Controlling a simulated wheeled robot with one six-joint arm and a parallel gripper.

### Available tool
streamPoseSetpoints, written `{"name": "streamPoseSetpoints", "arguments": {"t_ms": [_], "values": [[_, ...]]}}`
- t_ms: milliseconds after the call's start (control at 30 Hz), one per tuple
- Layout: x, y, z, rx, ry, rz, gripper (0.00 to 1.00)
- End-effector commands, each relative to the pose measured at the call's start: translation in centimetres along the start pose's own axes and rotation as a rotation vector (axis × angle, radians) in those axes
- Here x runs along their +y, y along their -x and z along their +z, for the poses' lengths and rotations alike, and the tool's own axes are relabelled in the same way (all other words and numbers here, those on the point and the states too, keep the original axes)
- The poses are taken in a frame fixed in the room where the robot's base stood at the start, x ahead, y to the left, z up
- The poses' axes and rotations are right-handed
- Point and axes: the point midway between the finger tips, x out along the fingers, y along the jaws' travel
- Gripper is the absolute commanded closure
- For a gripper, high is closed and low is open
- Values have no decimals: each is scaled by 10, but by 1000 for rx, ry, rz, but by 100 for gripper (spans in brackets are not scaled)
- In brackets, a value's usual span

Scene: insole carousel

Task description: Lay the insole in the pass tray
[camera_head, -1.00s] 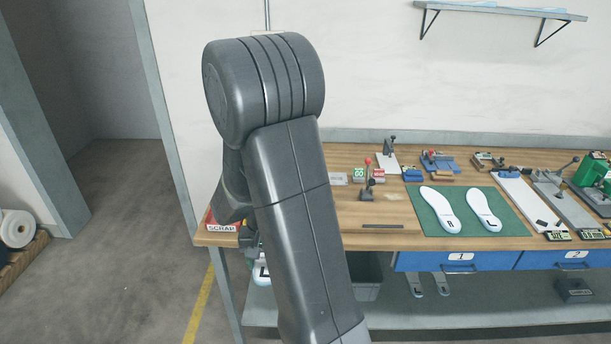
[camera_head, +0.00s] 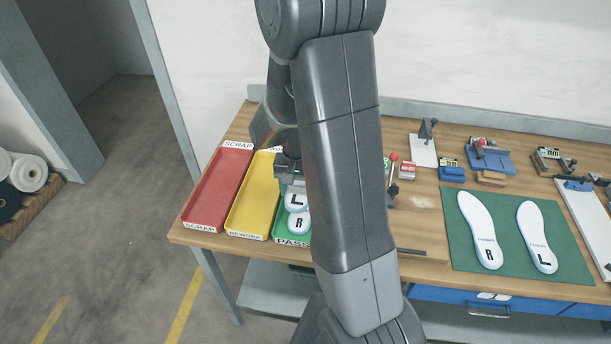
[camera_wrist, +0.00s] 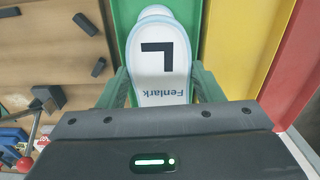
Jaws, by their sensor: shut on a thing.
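My gripper (camera_wrist: 162,82) is shut on a white insole (camera_wrist: 165,52) marked L, with one finger at each side. In the head view the held insole (camera_head: 295,198) is over the green pass tray (camera_head: 291,241), partly hidden by my arm. Another white insole marked R (camera_head: 298,224) shows in the pass tray, below the L one. In the wrist view its rounded end (camera_wrist: 156,9) shows beyond the held insole, and the green tray floor (camera_wrist: 187,12) is behind. I cannot tell whether the held insole touches anything beneath.
A yellow rework tray (camera_head: 250,205) and a red scrap tray (camera_head: 215,190) stand left of the pass tray. A green mat (camera_head: 512,235) with two insoles lies to the right. Several small fixtures, one a red-knobbed lever (camera_head: 393,170), stand between. A dark bar (camera_head: 411,252) lies near the front edge.

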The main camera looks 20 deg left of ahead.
Motion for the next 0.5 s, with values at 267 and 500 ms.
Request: {"name": "streamPoseSetpoints", "arguments": {"t_ms": [267,500], "values": [[0,-14,0,0,0,0,65],[0,-38,0,-2,0,1,65]]}}
